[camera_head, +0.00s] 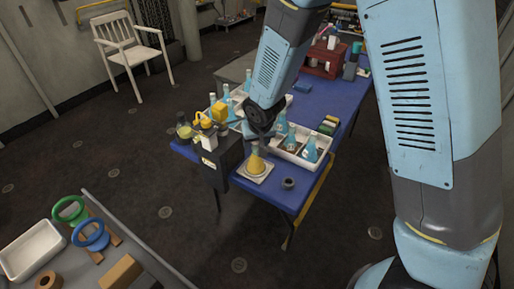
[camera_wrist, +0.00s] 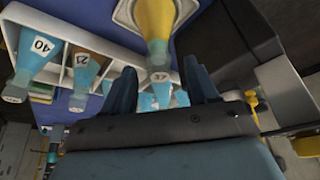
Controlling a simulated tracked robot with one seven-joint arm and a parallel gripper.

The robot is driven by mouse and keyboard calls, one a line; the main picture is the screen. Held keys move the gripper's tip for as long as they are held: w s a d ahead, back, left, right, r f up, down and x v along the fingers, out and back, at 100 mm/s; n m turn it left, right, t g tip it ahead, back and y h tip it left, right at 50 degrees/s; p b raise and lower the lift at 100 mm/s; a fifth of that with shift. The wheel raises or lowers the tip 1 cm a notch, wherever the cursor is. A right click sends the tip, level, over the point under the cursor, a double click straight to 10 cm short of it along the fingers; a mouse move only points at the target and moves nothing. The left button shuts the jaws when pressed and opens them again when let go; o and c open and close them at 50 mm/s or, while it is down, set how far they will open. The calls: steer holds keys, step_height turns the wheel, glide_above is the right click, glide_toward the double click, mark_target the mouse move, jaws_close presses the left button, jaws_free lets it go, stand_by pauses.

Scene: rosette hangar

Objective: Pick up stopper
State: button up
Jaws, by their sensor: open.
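My gripper (camera_wrist: 160,88) is open, with its two dark fingers apart and nothing seen gripped between them. In the head view my gripper (camera_head: 258,137) is over the blue table, just above a conical flask with yellow contents (camera_head: 255,165). In the wrist view the yellow flask (camera_wrist: 152,22) appears upside down, its narrow neck pointing toward the gap between the fingers. It stands on a pale square plate (camera_head: 243,173). A small dark round piece (camera_head: 288,183) lies on the table to its right. I cannot tell for sure which piece is the stopper.
White trays (camera_head: 325,163) with several blue flasks (camera_head: 310,149) stand behind and right of the yellow flask. A dark box-like device (camera_head: 222,165) stands close on the left. The blue table's (camera_head: 265,195) front edge is near. A red case (camera_head: 325,60) stands farther back.

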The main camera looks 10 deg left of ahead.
steer(key=shift+c, duration=0.4)
jaws_close()
steer(key=shift+r, duration=0.1)
